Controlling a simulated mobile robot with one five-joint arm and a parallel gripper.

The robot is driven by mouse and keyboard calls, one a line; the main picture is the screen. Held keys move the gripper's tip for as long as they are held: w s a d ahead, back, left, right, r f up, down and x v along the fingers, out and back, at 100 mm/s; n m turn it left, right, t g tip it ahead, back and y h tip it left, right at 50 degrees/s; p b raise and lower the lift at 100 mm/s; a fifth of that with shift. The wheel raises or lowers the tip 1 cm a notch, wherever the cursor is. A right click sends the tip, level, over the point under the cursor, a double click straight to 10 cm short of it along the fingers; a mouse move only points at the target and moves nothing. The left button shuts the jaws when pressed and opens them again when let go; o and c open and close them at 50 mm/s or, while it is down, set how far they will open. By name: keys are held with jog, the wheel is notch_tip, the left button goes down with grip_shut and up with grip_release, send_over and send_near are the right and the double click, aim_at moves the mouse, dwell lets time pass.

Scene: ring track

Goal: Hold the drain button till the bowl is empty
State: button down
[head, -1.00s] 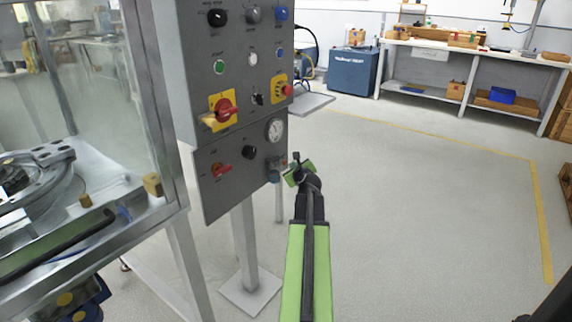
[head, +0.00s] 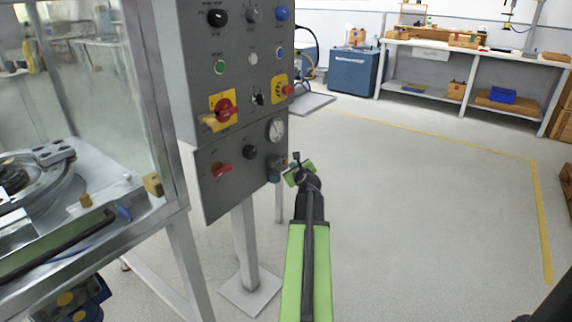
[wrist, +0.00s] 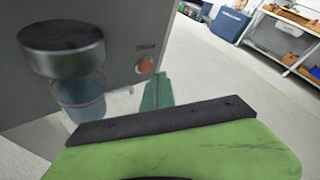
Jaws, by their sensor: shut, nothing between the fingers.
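In the wrist view a clear bowl (wrist: 82,98) hangs under a dark round cap (wrist: 62,47) on the grey panel. Bluish liquid shows in it, with a reddish line around it. An orange round button (wrist: 145,65) sits on the panel to the right of the bowl. My gripper (wrist: 160,80) is shut and empty, its green tips just below and right of the button; I cannot tell whether they touch it. In the head view the bowl (head: 273,174) is small at the panel's lower right, and my gripper (head: 296,165) is just right of it, partly hiding that corner.
The grey panel (head: 236,180) carries several knobs, a red rotary switch (head: 224,110), a red emergency button (head: 288,90) and a gauge (head: 277,129). A glass-walled machine (head: 95,110) stands at the left. Open floor (head: 420,200) lies to the right.

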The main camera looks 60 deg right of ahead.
jog(key=shift+w, duration=0.4)
jog(key=shift+w, duration=0.45)
dwell(1.1)
jog(key=shift+s, duration=0.1)
dwell(1.9)
jog(key=shift+s, duration=0.8)
jog(key=shift+s, duration=0.15)
jog(key=shift+s, duration=2.4)
